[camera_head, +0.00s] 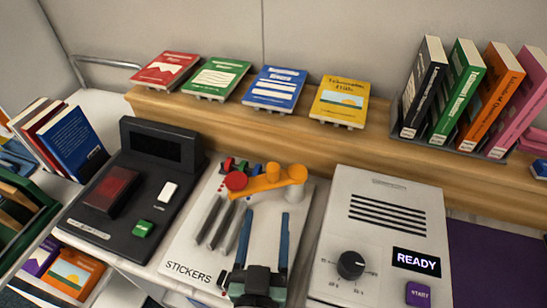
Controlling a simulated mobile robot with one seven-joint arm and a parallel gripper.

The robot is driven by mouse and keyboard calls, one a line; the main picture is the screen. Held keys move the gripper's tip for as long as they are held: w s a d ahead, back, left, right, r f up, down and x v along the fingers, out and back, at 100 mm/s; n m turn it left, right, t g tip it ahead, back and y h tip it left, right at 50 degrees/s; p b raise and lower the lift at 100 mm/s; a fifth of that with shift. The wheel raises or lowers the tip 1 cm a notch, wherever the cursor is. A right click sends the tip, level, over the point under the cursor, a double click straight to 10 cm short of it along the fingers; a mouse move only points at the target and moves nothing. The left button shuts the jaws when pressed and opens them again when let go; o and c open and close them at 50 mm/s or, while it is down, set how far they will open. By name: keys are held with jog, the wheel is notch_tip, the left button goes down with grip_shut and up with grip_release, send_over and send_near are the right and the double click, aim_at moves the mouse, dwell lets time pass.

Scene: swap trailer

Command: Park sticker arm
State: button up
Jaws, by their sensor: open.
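The orange sticker arm (266,181) lies across the back of the white board marked STICKERS (182,254). Its right end has a round upright post or pivot. Its left end sits beside a round red cap (236,181), close to small red, green and blue pieces (243,166). My gripper (266,213) is over the front right part of the board. Its two blue fingers point toward the arm, are spread apart and hold nothing. The fingertips look just short of the arm; their height above the board is hard to tell.
Grey bars (222,222) lie left of my gripper. A black scanner-like device (130,205) stands left, and a white machine showing READY (385,235) stands right. Behind, a wooden ledge (390,158) carries several books. A book rack (458,150) is at the back right.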

aim_at(273, 176)
jog(key=w+p, duration=0.1)
jog(key=w, duration=0.3)
jog(key=w+p, duration=0.1)
jog(key=w, duration=0.3)
jog(key=w+d+p, duration=0.1)
jog(key=w, duration=0.3)
jog(key=shift+w+d+r, duration=0.1)
grip_shut()
dwell(1.1)
